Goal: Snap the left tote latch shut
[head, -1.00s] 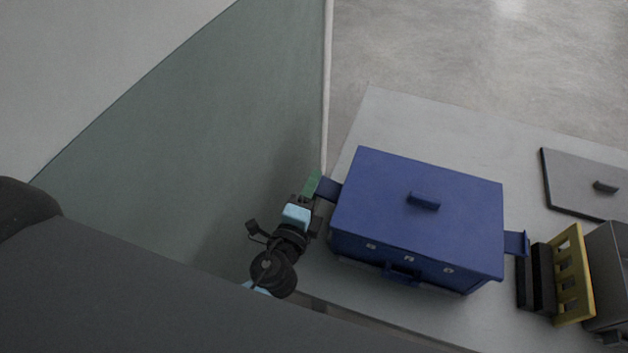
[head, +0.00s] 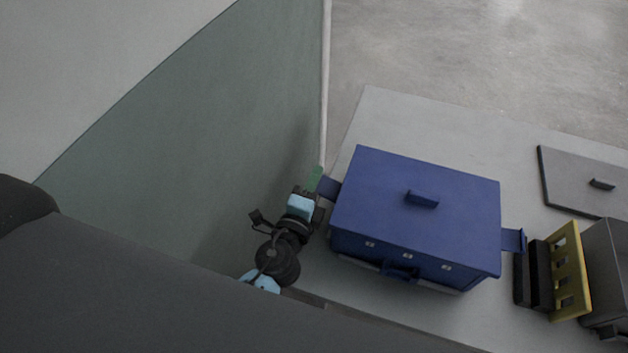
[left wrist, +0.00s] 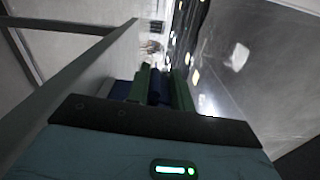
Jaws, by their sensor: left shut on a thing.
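The blue tote (head: 400,190) stands on the table with its lid on and a small handle on top. Its left latch (head: 329,188) is a blue tab that sticks out from the left side. My left gripper (head: 315,180) is at this tab, with its green fingers at the tab's outer end. In the left wrist view, the green fingers (left wrist: 160,88) are shut on a dark blue piece between them, which fits the left latch. The fingers hide part of the tab. My right gripper is not in view.
A matching right latch (head: 513,240) sticks out on the tote's other side. Right of it stand black blocks, a yellow slotted piece (head: 570,275) and a grey bin (head: 606,270). A grey lid (head: 580,180) lies behind them. A grey-green panel (head: 200,160) is close on the left.

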